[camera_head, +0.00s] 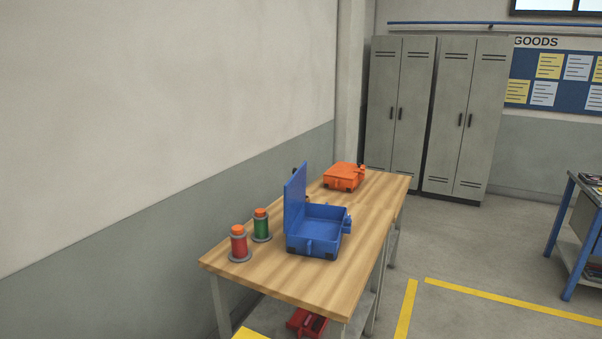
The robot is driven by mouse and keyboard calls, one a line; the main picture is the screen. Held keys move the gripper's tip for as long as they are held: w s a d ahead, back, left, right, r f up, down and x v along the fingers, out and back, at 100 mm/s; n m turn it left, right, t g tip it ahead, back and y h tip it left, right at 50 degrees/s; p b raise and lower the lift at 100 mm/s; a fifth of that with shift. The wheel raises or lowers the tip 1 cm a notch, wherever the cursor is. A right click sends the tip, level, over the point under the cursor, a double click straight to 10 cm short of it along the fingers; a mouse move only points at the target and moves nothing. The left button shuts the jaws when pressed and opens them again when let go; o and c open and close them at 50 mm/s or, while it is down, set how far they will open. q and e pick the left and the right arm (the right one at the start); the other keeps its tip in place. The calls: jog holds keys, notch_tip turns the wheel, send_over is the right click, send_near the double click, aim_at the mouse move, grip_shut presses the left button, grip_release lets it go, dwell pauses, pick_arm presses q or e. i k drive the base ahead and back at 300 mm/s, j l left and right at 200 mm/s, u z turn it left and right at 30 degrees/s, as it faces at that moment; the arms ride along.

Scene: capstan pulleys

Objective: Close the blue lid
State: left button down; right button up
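The blue lid (296,208) stands open, roughly upright, on the left side of the blue box (319,245). The box sits on the wooden table (278,281), and its inside is visible and looks empty. Neither of my grippers shows in the head view.
An orange case (344,177) sits behind the blue box. A red spool (239,244) and a green spool (261,226) stand left of it. A red case (308,322) is below the tabletop. Grey lockers (398,110) stand behind. Floor right of the table is open.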

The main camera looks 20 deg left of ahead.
aim_at(295, 189)
jog(key=i+l, duration=0.3)
jog(key=i+l+u, duration=0.15)
jog(key=i+l, duration=0.15)
jog(key=l, duration=0.2)
jog(key=i+l, duration=0.3)
jog(key=l+u, duration=0.05)
jog(key=l, duration=0.05)
